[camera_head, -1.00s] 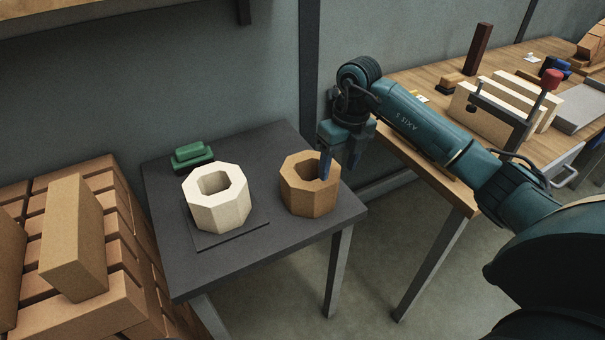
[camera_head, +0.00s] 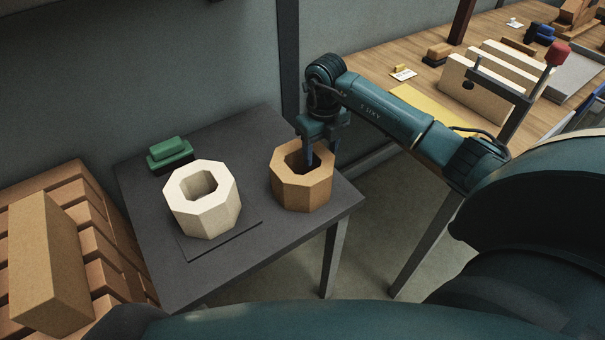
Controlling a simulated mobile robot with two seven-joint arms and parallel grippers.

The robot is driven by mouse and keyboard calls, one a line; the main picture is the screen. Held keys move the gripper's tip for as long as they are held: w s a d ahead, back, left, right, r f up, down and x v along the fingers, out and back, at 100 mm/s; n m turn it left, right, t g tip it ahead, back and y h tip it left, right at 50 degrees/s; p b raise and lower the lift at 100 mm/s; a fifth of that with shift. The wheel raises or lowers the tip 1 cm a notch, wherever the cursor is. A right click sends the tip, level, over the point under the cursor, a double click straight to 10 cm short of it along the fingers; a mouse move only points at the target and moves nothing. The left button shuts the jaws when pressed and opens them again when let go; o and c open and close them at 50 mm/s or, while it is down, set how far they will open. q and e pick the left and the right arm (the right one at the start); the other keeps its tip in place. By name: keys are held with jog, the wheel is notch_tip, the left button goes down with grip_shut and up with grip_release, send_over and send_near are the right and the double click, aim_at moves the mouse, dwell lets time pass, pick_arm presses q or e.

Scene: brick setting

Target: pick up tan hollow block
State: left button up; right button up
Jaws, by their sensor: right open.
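The tan hollow block (camera_head: 301,193) is an eight-sided ring standing on the right part of the dark table (camera_head: 237,266). My right gripper (camera_head: 322,157) is open and points down at the block's far right wall. One finger reaches into or just over the hole. The other finger is on the outer side, partly hidden behind the wall. I cannot tell whether the fingers touch the block. My left gripper is out of view.
A cream hollow block (camera_head: 204,212) stands on a thin dark plate left of the tan one. A green object (camera_head: 170,153) is behind it. Stacked bricks (camera_head: 70,195) are at the left. A wooden bench (camera_head: 385,56) with blocks and tools is at the right.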

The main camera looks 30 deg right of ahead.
notch_tip(320, 180, down, 5)
jog(key=shift+f, duration=0.1)
jog(key=shift+c, duration=0.3)
grip_shut()
dwell(0.5)
jog(key=shift+w+r, duration=0.15)
jog(key=shift+r, duration=0.1)
